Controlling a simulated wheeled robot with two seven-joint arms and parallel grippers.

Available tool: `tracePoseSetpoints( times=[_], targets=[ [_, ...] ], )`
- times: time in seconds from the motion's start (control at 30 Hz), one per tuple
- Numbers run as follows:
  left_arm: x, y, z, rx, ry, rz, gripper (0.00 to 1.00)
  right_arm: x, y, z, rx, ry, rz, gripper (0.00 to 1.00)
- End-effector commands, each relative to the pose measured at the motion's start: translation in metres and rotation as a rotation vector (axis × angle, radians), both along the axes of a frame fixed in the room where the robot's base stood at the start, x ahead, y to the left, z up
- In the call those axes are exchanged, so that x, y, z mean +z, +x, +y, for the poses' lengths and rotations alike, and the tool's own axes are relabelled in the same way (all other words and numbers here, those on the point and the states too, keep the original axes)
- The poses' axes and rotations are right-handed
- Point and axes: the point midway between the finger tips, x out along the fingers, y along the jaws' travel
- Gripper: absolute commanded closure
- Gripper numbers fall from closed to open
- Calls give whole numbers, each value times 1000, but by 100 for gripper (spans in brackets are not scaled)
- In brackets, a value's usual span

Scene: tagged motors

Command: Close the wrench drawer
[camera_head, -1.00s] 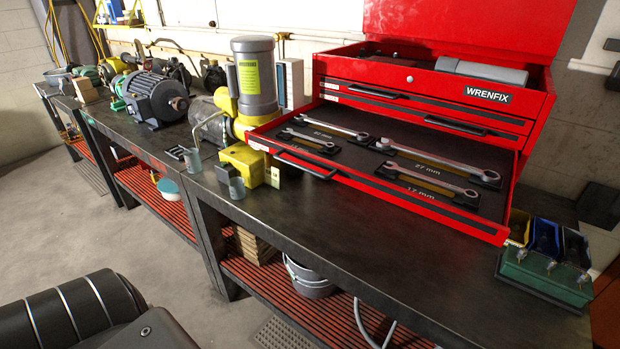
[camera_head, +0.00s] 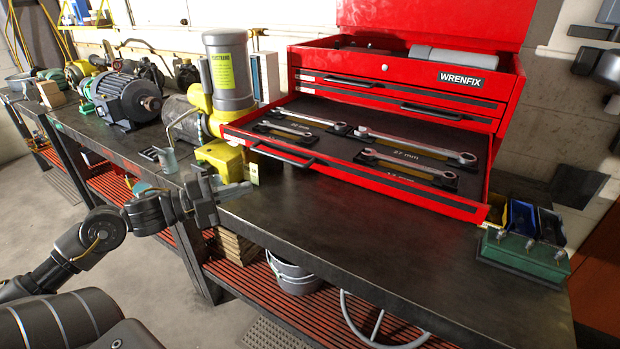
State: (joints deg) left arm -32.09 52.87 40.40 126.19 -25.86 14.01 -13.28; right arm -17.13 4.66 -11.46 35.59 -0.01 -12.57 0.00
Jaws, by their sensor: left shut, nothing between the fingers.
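The red tool chest (camera_head: 440,83) stands on the workbench with its lid up. Its wrench drawer (camera_head: 375,181) is pulled out towards me, showing several wrenches (camera_head: 415,144) in dark holders. My right gripper is not in view.
A yellow and grey motor (camera_head: 229,75) stands close to the drawer's left side. The dark bench top (camera_head: 330,225) before the drawer is clear. A bucket (camera_head: 293,272) stands on the lower shelf.

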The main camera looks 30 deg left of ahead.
Motion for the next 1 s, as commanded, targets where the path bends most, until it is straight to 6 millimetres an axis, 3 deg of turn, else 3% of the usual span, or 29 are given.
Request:
tracePoseSetpoints(
  times=[0.03, 0.13, 0.37, 0.57, 1.0],
  targets=[
    [15, -9, -22, -67, 55, -33, 100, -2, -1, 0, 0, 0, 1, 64],
    [33, -23, -49, -151, 123, -76, 100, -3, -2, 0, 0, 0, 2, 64],
    [41, -31, -62, -193, 158, -98, 100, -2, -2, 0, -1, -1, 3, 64],
    [42, -21, -71, -194, 156, -99, 100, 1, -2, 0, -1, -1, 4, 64],
    [45, 23, -111, -189, 153, -102, 100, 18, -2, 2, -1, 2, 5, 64]
  ],
)
